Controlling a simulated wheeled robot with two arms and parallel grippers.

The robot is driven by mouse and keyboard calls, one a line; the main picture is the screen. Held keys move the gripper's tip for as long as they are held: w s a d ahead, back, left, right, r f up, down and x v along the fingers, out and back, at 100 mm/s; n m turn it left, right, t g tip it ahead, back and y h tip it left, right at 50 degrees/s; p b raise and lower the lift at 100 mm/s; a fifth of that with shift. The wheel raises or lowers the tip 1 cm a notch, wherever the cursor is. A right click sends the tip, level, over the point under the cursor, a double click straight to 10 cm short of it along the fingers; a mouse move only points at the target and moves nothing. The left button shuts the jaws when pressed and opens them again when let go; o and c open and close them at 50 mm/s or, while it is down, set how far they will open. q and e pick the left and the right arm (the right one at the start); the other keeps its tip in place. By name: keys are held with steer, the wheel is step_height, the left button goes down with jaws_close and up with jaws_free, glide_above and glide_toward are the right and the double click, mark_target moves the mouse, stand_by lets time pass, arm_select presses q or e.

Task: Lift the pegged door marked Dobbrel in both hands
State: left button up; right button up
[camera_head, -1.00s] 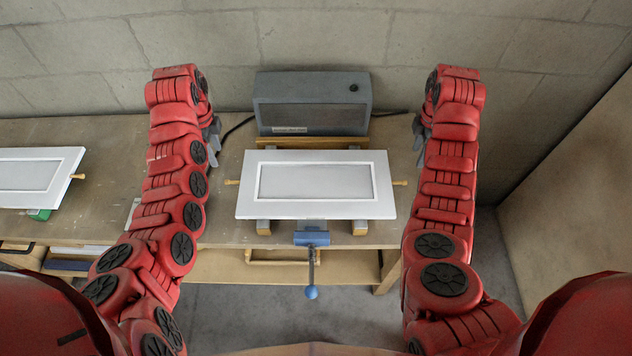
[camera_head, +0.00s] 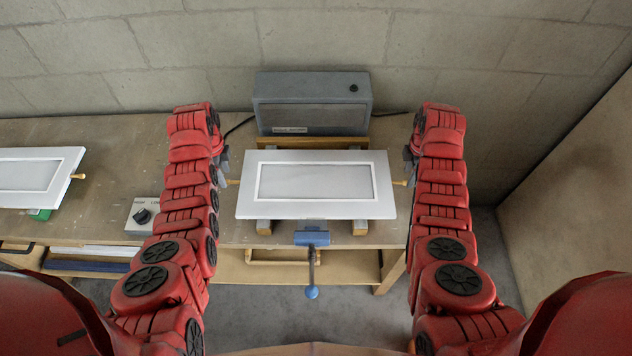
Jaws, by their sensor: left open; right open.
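A white framed door (camera_head: 315,209) with a pale recessed panel lies flat on wooden blocks at the middle of the bench. A short wooden peg (camera_head: 232,182) sticks out on its left side and another peg (camera_head: 400,183) on its right. I can read no name on it. My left gripper (camera_head: 224,168) is at the left peg, mostly hidden by its own arm. My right gripper (camera_head: 408,160) is at the right peg, also mostly hidden. Both are open; whether the jaws are around the pegs I cannot tell.
A grey box-shaped machine (camera_head: 312,104) stands behind the door. A blue clamp (camera_head: 312,238) with a handle is at the front edge. A second white pegged door (camera_head: 35,178) lies at the left. A small dial box (camera_head: 143,216) sits near my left arm.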

arm_select(q)
steer(key=shift+f, duration=0.5)
arm_select(e)
steer(key=shift+w+f, duration=0.1)
steer(key=shift+f, duration=0.4)
arm_select(q)
steer(key=shift+f, duration=0.8)
arm_select(e)
steer(key=shift+f, duration=0.8)
arm_select(q)
jaws_close()
arm_select(e)
jaws_close()
